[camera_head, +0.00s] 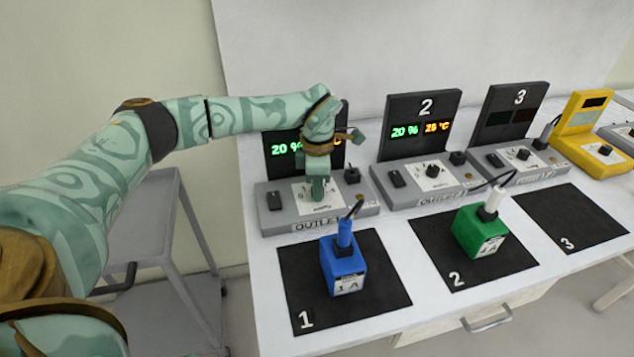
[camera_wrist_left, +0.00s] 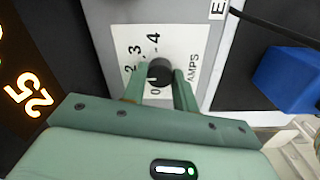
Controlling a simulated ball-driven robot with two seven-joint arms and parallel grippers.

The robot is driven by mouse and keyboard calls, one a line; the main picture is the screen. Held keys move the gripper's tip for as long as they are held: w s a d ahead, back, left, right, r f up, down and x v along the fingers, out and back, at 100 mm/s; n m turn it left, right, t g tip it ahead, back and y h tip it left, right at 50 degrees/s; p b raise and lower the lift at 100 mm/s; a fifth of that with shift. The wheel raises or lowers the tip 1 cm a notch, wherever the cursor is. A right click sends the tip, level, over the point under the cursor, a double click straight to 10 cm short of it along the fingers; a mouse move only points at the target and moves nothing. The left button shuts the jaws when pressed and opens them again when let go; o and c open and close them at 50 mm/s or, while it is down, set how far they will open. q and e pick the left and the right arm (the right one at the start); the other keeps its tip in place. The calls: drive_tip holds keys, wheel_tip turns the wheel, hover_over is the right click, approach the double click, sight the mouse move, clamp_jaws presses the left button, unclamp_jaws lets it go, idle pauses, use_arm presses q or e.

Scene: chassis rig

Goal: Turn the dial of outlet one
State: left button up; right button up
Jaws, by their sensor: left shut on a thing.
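Outlet one (camera_head: 277,222) is a grey console with a dark display panel (camera_head: 275,170) behind it, reading a green 20 %; my arm covers part of the panel. The wrist view shows an orange 25 on it. My left gripper (camera_head: 318,193) points down at the white dial plate (camera_head: 334,188). In the wrist view the black round dial (camera_wrist_left: 159,69) sits between the two fingers, and the gripper is shut on it. The plate around it shows numbers from 0 to 4 and AMPS. I cannot tell the dial's exact setting. My right gripper is not in view.
A blue block (camera_head: 344,268) on black mat 1 (camera_head: 300,265) is cabled to outlet one. Outlet two (camera_head: 415,200) and a green block (camera_head: 480,235) stand to the right. Outlet three (camera_head: 500,185) and a yellow unit (camera_head: 575,150) are farther right. A grey cart (camera_head: 150,230) stands left of the table.

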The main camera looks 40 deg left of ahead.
use_arm(q)
drive_tip(key=n+p, duration=0.1)
drive_tip(key=p, duration=0.1)
drive_tip(key=n+p, duration=0.1)
drive_tip(key=n, duration=0.1)
drive_tip(key=shift+r+p, duration=0.3)
drive_tip(key=shift+p, duration=0.1)
drive_tip(key=shift+f+n+p, duration=0.2)
drive_tip(key=shift+n+p, duration=1.15)
drive_tip(key=shift+n, duration=0.65)
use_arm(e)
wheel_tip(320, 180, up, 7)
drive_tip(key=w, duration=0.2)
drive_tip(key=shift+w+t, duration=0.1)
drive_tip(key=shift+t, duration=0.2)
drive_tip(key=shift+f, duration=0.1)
use_arm(q)
drive_tip(key=o, duration=1)
drive_tip(key=shift+c, duration=0.2)
wheel_tip(320, 180, up, 16)
drive_tip(key=p, duration=0.3)
drive_tip(key=shift+d+p, duration=0.2)
drive_tip(key=shift+p, duration=0.15)
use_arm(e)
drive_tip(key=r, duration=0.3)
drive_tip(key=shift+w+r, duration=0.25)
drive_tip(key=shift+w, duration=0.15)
